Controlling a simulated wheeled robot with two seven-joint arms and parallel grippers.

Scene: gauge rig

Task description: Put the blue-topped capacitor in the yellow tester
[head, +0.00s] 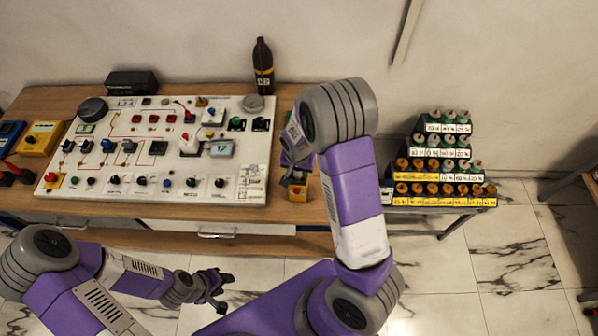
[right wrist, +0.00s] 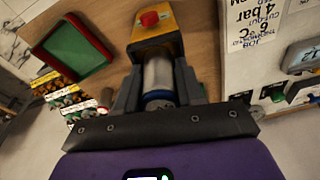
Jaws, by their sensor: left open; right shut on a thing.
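My right gripper (head: 296,176) is shut on a silver, cylindrical capacitor (right wrist: 158,78). Its blue top (right wrist: 158,96) is at the palm end, between the fingers in the right wrist view. A yellow box with a red button (head: 298,190), apparently the yellow tester, is on the bench right of the panel. In the right wrist view the yellow tester (right wrist: 153,43) is straight beyond the capacitor's far end. I cannot tell whether the capacitor touches it or sits in it. My left gripper (head: 214,289) is open and empty, low in front of the bench.
The white control panel (head: 255,165) stands close left of my right gripper. A stepped rack of capacitors (head: 440,153) stands right. A dark bottle (head: 263,66) is behind. Another yellow device (head: 42,138) is far left.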

